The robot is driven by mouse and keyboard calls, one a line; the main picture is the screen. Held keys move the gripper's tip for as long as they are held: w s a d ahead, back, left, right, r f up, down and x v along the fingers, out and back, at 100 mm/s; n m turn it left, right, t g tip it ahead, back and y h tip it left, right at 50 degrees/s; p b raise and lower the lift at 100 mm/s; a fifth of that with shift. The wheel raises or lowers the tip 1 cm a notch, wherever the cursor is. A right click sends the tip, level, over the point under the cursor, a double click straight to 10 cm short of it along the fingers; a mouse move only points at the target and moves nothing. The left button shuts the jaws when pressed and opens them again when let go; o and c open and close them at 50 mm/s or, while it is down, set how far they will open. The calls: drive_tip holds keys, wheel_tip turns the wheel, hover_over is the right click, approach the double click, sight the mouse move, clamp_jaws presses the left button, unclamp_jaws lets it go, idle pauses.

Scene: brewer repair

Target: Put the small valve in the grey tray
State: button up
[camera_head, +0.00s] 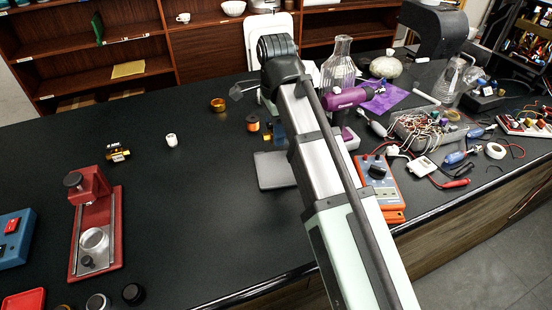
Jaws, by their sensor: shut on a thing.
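The grey tray (270,172) lies flat on the black bench, left of my forearm, which hides its right side. No part sits on the bare area that shows. My arm reaches in from the lower right, and its wrist is above and behind the tray. A brass valve-like part (118,152) lies on the bench at left.
An orange spool (253,123) stands behind the tray, with a brass cup (218,105) and a white cup (171,140) to the left. A red press (94,225) is at front left. A multimeter (378,180) and wires crowd the right. The bench's middle left is clear.

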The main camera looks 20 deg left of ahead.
sight(276, 169)
drive_tip(key=shift+s+d+f, duration=0.1)
drive_tip(key=shift+s+f, duration=0.05)
drive_tip(key=shift+f, duration=4.85)
drive_tip(key=shift+f, duration=0.1)
drive_tip(key=o, duration=1.1)
drive_tip(key=shift+o, duration=0.2)
wheel_tip(276, 169, up, 12)
drive_tip(key=shift+r, duration=0.15)
